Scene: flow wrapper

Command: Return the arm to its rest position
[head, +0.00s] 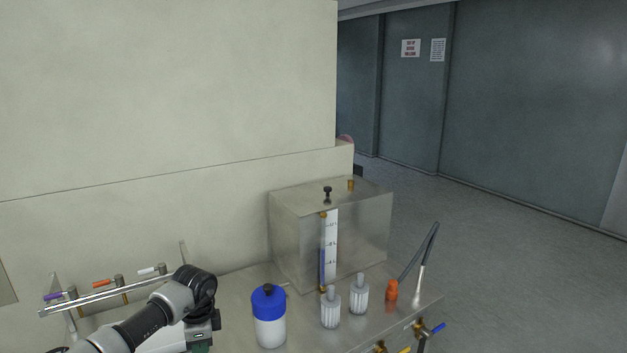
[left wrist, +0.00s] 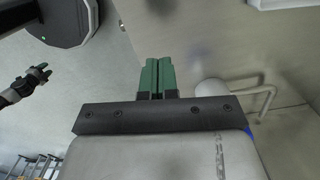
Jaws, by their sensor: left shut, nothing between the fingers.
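My left arm (head: 145,325) comes in from the lower left of the head view and bends at a dark wrist joint above the metal bench. The body of the left gripper shows partly at the bottom edge there; its fingers are hard to see. In the left wrist view the two green fingers of my left gripper (left wrist: 158,75) are pressed together with nothing between them. A small dark gripper (left wrist: 38,75), apparently my right one, shows far off at the left of that view; its jaws are too small to judge.
A blue-capped white bottle (head: 269,318) stands right of my left arm. Two small grey-white bottles (head: 330,308), an orange item (head: 392,291) and a steel tank (head: 300,220) stand further right. A metal rail (head: 105,295) with coloured handles is left, close to the arm.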

